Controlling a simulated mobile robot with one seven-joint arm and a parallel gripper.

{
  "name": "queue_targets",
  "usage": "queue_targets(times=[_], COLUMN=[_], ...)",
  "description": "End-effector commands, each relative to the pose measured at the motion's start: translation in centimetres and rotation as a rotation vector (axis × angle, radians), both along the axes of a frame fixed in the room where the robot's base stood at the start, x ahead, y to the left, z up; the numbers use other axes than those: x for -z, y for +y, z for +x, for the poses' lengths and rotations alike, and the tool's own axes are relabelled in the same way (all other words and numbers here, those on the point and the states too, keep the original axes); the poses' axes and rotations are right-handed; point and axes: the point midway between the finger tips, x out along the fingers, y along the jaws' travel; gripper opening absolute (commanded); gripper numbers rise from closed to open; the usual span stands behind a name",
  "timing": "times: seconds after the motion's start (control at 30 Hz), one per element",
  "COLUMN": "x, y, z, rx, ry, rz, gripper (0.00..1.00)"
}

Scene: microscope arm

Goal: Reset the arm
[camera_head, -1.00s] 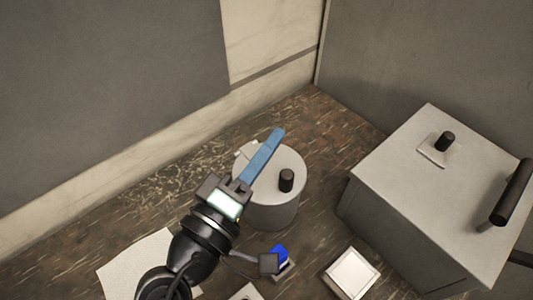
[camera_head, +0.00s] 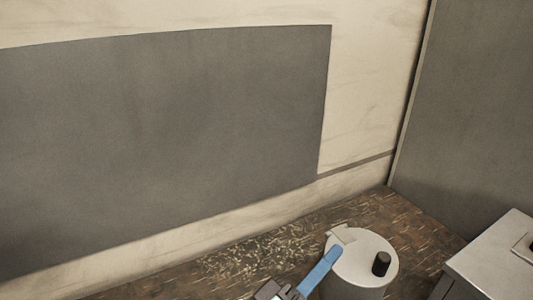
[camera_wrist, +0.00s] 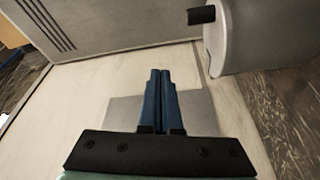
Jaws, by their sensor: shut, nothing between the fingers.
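My gripper (camera_head: 333,251) is at the bottom of the head view, its blue fingers tilted up to the right. They overlap the left edge of a pale cylindrical container (camera_head: 363,272) with a black knob on top; I cannot tell whether they touch it. In the wrist view the two blue fingers of my gripper (camera_wrist: 160,72) lie side by side, closed and empty. The container (camera_wrist: 260,45) shows there at the upper right, apart from the fingertips. Most of my arm is outside the head view.
A grey box (camera_head: 500,262) stands at the lower right, mostly cut off. A large grey panel (camera_head: 170,140) covers the pale back wall, and another grey panel (camera_head: 470,110) stands at the right. The brown speckled counter (camera_head: 265,257) is bare left of the container.

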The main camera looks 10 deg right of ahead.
Motion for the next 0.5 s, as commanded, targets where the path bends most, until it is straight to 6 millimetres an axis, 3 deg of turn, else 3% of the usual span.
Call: queue_targets(times=[0.17,0.27,0.4,0.5], x=[-4.2,-9.3,-18.5,-25.7], y=[0.9,2.3,5.3,7.7], z=[2.1,3.9,4.7,3.5], rx=[-0.118,-0.265,-0.533,-0.747], ry=[-0.156,-0.33,-0.606,-0.796], rz=[0.153,0.31,0.525,0.652], gripper=[0.0,0.0,0.0,0.0])
